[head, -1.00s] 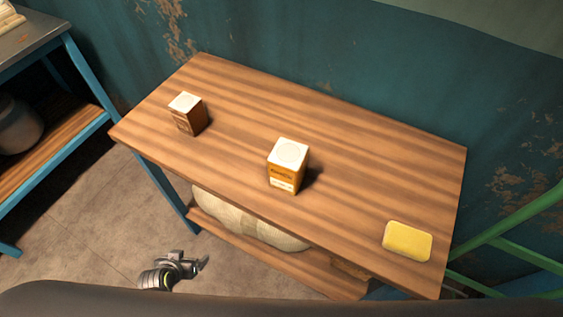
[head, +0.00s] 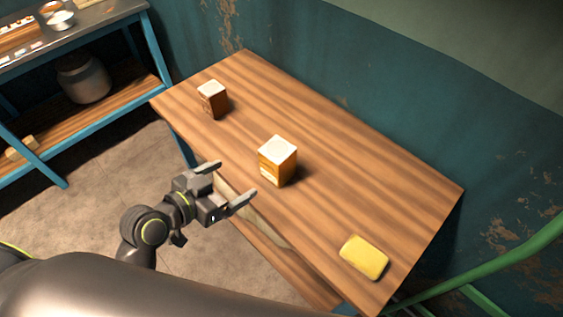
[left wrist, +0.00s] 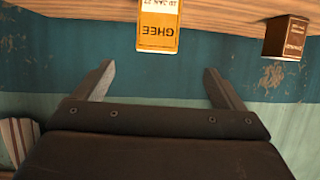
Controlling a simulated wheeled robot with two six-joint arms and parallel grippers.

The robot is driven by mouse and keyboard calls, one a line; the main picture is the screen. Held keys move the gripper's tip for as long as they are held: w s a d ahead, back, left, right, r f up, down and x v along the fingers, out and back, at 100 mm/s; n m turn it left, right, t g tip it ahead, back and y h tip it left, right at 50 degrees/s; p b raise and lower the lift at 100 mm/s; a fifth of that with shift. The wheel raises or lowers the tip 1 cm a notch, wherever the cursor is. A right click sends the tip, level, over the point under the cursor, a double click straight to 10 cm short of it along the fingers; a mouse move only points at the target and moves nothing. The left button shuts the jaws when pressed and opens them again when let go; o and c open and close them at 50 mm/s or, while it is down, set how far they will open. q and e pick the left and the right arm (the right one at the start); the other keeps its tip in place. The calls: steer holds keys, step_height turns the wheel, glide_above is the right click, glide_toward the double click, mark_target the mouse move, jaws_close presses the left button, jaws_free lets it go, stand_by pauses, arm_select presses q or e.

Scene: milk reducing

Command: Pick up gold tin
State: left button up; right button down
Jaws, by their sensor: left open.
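The gold tin (head: 272,164) is a boxy, gold-orange container with a pale top, standing upright near the middle of the wooden table. In the left wrist view the gold tin (left wrist: 158,30) shows upside down with a "GHEE" label, cut by the top edge, ahead of the space between the fingers. My left gripper (head: 231,182) is open and empty at the table's front edge, left of the tin and apart from it. Its two fingers also show in the left wrist view (left wrist: 159,70). My right gripper is not in view.
A smaller brown box (head: 212,100) stands farther back left on the table (head: 350,190). It also shows in the left wrist view (left wrist: 286,38). A yellow block (head: 364,257) lies at the near right. A blue-framed bench (head: 100,50) is at the left.

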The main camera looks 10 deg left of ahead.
arm_select(q)
steer(key=p, duration=0.1)
glide_toward(266, 160)
steer(key=w+f, duration=0.1)
steer(key=w, duration=0.1)
steer(key=x, duration=0.2)
steer(key=p+x, duration=0.1)
steer(key=x, duration=0.2)
steer(key=shift+d, duration=0.5)
steer(key=shift+w+d+f, duration=0.25)
steer(key=shift+w+f, duration=0.1)
steer(key=shift+w, duration=0.1)
steer(key=shift+w+d+p, duration=0.25)
steer(key=shift+p, duration=0.2)
steer(key=p+x, duration=0.1)
steer(key=x, duration=0.3)
steer(key=shift+s+d+r, duration=0.1)
steer(key=shift+d+r, duration=0.05)
steer(key=shift+d, duration=0.05)
steer(key=shift+w+d+p, duration=0.1)
steer(key=shift+w+p, duration=0.2)
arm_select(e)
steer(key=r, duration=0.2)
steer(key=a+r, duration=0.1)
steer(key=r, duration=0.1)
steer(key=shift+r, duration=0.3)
arm_select(q)
steer(key=shift+c, duration=0.4)
